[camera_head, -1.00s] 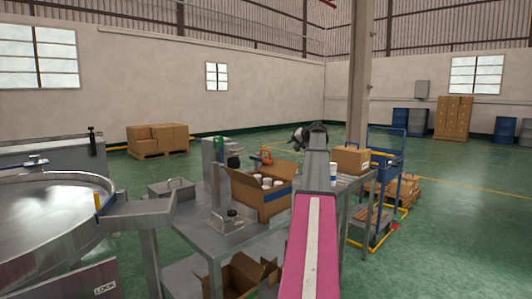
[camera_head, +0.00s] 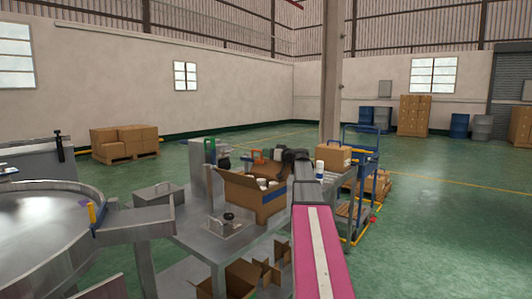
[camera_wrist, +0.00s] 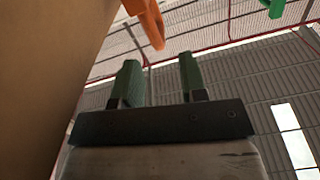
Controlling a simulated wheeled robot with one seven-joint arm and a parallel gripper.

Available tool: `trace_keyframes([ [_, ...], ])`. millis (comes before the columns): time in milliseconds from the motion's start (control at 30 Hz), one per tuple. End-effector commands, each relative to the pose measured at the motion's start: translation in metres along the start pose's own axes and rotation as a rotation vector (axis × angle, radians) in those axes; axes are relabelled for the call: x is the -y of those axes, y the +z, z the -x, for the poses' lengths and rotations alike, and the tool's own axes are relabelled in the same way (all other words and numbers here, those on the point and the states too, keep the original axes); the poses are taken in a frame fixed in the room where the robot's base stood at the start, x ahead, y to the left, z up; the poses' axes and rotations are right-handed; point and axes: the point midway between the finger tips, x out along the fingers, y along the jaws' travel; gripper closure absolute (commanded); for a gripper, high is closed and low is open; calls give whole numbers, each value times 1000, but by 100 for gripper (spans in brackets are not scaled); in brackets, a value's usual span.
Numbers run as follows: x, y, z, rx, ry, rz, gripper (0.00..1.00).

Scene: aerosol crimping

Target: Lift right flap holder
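An orange flap holder (camera_head: 260,157) shows just behind the open cardboard box (camera_head: 244,193) on the metal table. In the wrist view its lower part (camera_wrist: 149,20) hangs into the top of the picture, beyond my fingertips. My gripper (camera_wrist: 159,60) has two green fingers apart, with nothing between them. The box wall (camera_wrist: 45,70) fills the left of the wrist view, close to my fingers. A green piece (camera_wrist: 274,8) shows at the upper right there.
White-topped cans (camera_head: 264,183) stand in the box. A grey block with a black knob (camera_head: 226,224) is on the table (camera_head: 195,240) in front. A white can (camera_head: 319,167) stands right of my arm. A blue cart (camera_head: 362,160) is at the right. Open floor lies further right.

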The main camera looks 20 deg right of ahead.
Motion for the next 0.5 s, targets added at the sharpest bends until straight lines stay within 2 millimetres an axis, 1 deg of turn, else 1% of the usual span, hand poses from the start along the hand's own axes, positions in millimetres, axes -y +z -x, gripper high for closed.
trace_keyframes([
  [167,1,0,-9,-2,-2,5,61],
  [267,0,0,-19,-2,-2,4,61],
  [500,0,0,-54,-1,-3,3,61],
])
